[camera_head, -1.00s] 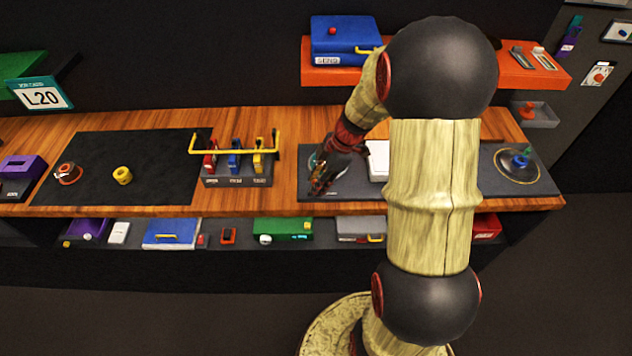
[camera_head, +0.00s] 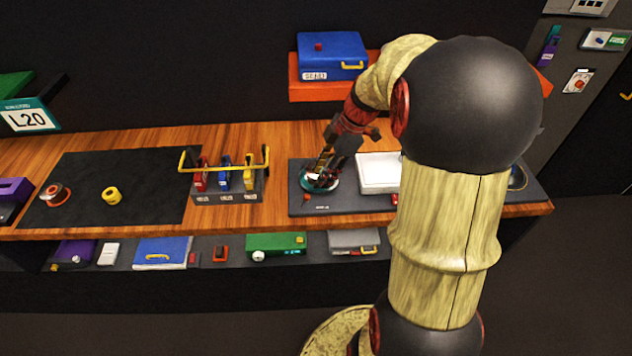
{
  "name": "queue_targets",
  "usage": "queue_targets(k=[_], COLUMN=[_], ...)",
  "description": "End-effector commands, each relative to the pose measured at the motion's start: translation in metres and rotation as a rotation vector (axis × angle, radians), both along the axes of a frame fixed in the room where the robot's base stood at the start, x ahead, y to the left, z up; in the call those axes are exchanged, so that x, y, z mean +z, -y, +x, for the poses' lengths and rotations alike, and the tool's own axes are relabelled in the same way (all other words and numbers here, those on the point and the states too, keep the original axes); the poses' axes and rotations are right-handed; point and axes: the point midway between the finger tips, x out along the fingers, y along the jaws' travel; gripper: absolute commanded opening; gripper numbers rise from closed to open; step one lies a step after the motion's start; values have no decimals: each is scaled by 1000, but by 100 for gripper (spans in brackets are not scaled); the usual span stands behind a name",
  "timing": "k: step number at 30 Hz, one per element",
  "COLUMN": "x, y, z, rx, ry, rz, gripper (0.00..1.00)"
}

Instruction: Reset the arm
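My gripper (camera_head: 326,167) is dark with red parts and points down over the dark trackball panel (camera_head: 350,208) on the wooden counter. Its fingertips are at or just above a round teal-rimmed piece (camera_head: 308,187) at the panel's left end. The fingers partly hide this piece, and I cannot tell whether they touch it. The fingers are too small and dark to show a clear gap. My pale arm with dark joints crosses the right of the view and hides part of the panel.
A white box (camera_head: 378,172) is just right of my gripper. Left of the panel, a yellow bar (camera_head: 182,162) stands over red, blue and yellow blocks. A blue case (camera_head: 332,52) is on the red shelf (camera_head: 300,90) behind. A dark mat (camera_head: 140,200) lies farther left.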

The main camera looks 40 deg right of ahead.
Motion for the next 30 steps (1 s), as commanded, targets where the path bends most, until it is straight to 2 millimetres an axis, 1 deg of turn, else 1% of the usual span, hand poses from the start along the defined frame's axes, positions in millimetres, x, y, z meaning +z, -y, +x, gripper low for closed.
queue_targets(k=[5,22,26,28,30], x=[6,6,6,4,-3], y=[2,2,3,5,4], z=[-2,-2,-1,-3,-10], rx=[1,-14,-135,-251,-388], ry=[-2,-6,-44,-86,-148], rz=[1,4,29,46,67], gripper=[32,32,32,32,32])
